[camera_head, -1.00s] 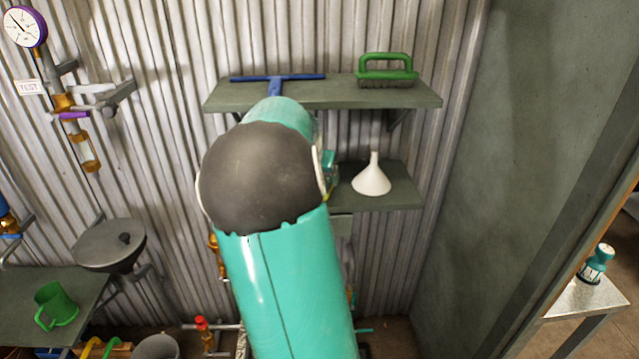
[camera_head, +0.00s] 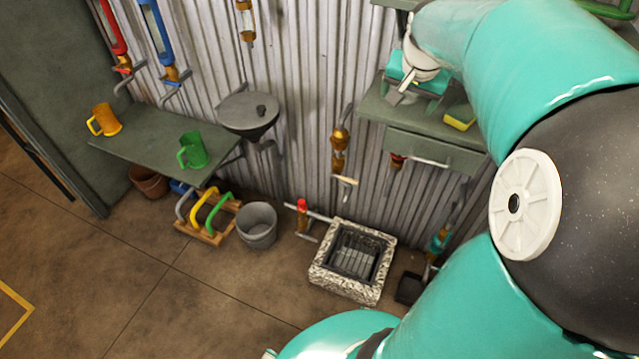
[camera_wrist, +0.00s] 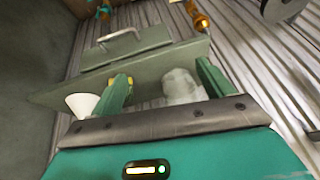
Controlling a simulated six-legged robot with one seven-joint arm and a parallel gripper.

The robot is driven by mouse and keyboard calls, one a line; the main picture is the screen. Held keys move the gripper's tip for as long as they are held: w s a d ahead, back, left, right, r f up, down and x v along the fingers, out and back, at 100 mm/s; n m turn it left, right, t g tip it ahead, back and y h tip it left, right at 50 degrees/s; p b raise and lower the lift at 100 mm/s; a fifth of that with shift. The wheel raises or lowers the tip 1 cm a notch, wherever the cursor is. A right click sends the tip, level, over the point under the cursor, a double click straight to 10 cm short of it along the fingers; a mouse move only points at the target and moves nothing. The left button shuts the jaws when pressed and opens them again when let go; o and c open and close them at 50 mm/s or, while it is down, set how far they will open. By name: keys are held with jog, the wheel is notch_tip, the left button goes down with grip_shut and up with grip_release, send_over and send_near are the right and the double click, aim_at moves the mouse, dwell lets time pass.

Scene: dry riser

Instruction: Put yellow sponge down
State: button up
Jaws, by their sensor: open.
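The yellow sponge (camera_head: 459,119) rests on the lower wall shelf (camera_head: 377,108), near its right end in the head view, partly covered by my arm. My gripper (camera_head: 406,84) is over the left part of that shelf, apart from the sponge in this view. In the wrist view my gripper (camera_wrist: 163,82) has its two green fingers spread wide. A small yellow part of the sponge (camera_wrist: 122,80) shows beside the left finger, which hides the rest. A pale, cloudy object (camera_wrist: 181,86) shows between the fingers; I cannot tell what it is.
A white funnel (camera_wrist: 81,104) stands on the shelf, left of the fingers in the wrist view. A drawer (camera_head: 432,150) hangs under the shelf. A side table (camera_head: 150,140) holds orange and green mugs. A floor drain (camera_head: 352,262) and grey bucket (camera_head: 257,225) stand below.

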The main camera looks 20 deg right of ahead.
jog(key=s+a+n+y, duration=0.1)
jog(key=s+a+n, duration=0.4)
jog(key=a, duration=0.8)
jog(key=s+a+f+n+t+y, duration=0.1)
jog(key=s+a+n, duration=0.4)
jog(key=a, duration=0.9)
jog(key=s, duration=0.3)
jog(key=shift+f+t+y, duration=0.3)
jog(key=shift+y, duration=0.1)
